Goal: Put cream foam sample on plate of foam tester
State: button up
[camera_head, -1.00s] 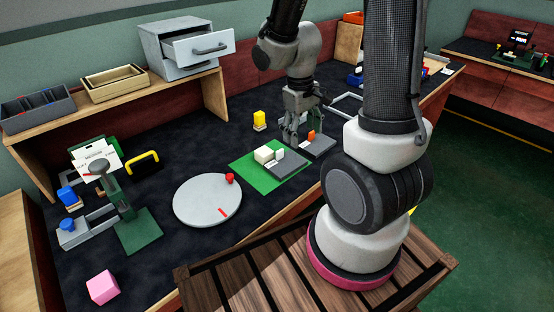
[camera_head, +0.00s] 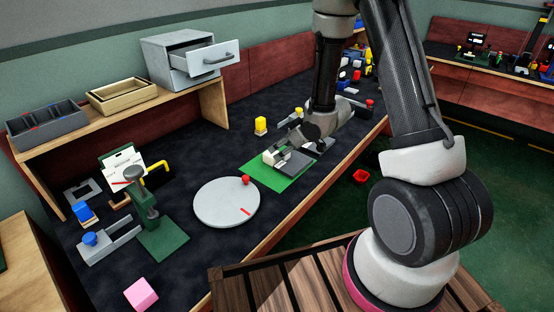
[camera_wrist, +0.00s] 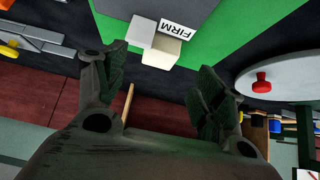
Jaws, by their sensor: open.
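The cream foam sample (camera_head: 268,157) is a small pale block on the green mat (camera_head: 276,180), beside the dark grey slab (camera_head: 297,163). In the wrist view the cream block (camera_wrist: 160,52) lies between a whiter block (camera_wrist: 142,32) and my fingers, next to a "FIRM" label (camera_wrist: 179,33). My gripper (camera_wrist: 162,78) is open and empty, fingers spread on either side of the line to the cream block, still apart from it. In the head view my gripper (camera_head: 283,144) is low beside the block. I cannot tell for sure which plate belongs to the foam tester.
A round grey turntable (camera_head: 226,204) with a red knob (camera_head: 245,180) is left of the mat. A green press-like stand (camera_head: 160,235) stands farther left.

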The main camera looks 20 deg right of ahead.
jog(key=shift+w+a+r, duration=0.25)
jog(key=shift+w+r, duration=0.05)
jog(key=shift+w+a, duration=0.15)
jog(key=shift+w, duration=0.1)
jog(key=x, duration=0.7)
jog(key=shift+w+a, duration=0.1)
jog(key=shift+w, duration=0.15)
jog(key=c, duration=0.8)
jog(key=shift+c, duration=0.2)
jog(key=shift+r, duration=0.1)
notch_tip(320, 180, up, 9)
jog(key=s+d+r+m+t+h, duration=0.2)
jog(key=s+d+m+h, duration=0.1)
jog(key=d+m, duration=0.3)
jog(key=shift+d+m+h, duration=0.4)
jog(key=shift+d+h, duration=0.4)
jog(key=shift+d, duration=0.3)
